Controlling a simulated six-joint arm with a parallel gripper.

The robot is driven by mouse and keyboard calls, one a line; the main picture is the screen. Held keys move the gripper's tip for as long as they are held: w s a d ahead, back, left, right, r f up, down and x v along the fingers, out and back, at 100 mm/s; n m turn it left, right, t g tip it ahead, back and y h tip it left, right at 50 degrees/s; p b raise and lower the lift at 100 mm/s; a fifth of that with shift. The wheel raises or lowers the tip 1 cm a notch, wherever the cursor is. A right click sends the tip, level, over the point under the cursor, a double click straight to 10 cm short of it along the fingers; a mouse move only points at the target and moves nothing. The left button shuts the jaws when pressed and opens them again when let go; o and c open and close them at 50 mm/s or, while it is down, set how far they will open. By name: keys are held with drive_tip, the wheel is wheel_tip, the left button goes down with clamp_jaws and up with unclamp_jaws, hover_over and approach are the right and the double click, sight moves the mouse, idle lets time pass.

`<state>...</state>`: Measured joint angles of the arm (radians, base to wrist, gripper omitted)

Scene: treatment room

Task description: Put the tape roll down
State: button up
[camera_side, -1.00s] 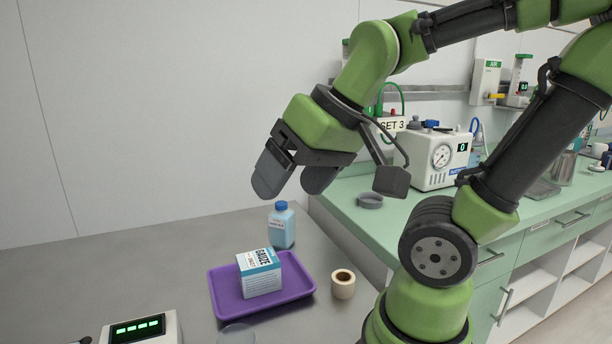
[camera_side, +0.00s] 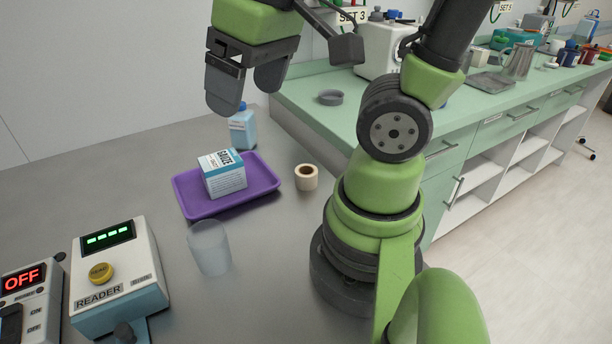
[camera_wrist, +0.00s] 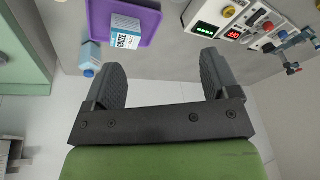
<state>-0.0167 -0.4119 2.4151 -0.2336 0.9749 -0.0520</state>
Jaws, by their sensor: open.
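The tape roll (camera_side: 306,178) is a small cream roll with a dark core. It stands on the grey metal table just right of the purple tray (camera_side: 259,187) in the side view. My gripper (camera_side: 240,98) is open and empty, raised well above the table behind the tray, with clear space between its fingers. In the wrist view my gripper's two fingers (camera_wrist: 163,80) are spread apart with nothing between them. I cannot make out the tape roll in the wrist view.
A gauze box (camera_side: 224,176) sits in the tray. A blue-capped bottle (camera_side: 242,130) stands behind it. A translucent cup (camera_side: 210,248) and a reader (camera_side: 118,272) are in front. A green counter (camera_side: 440,105) with equipment lies at the right.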

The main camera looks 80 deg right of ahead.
drive_tip(key=w+d+f+n+g+h, duration=0.1)
drive_tip(key=d+f+n+g+h, duration=0.25)
drive_tip(key=f, duration=0.25)
drive_tip(key=w+d+f+n+g+h, duration=0.2)
drive_tip(key=d+f+n+g+h, duration=0.1)
drive_tip(key=f+g, duration=0.25)
drive_tip(key=n+g+h, duration=0.1)
drive_tip(key=n+h, duration=0.4)
drive_tip(key=n, duration=0.3)
approach(311, 170)
drive_tip(key=shift+s+a+r+m, duration=0.25)
drive_tip(key=shift+a+r, duration=0.15)
drive_tip(key=shift+a, duration=0.25)
drive_tip(key=shift+d+f+h, duration=0.2)
drive_tip(key=shift+h, duration=0.05)
drive_tip(key=x, duration=0.4)
drive_tip(key=shift+s, duration=0.1)
drive_tip(key=shift+w+f+x, duration=0.1)
drive_tip(key=shift+w+x, duration=0.05)
drive_tip(key=shift+x, duration=0.75)
drive_tip(key=shift+w+f+x, duration=0.1)
drive_tip(key=shift+x, duration=0.85)
drive_tip(key=shift+w+f+x, duration=0.1)
drive_tip(key=shift+w+x, duration=0.05)
drive_tip(key=shift+x, duration=0.75)
drive_tip(key=shift+d, duration=0.1)
drive_tip(key=c, duration=1.1)
drive_tip(key=shift+o, duration=0.2)
drive_tip(key=shift+r, duration=0.15)
wheel_tip(311, 170, up, 10)
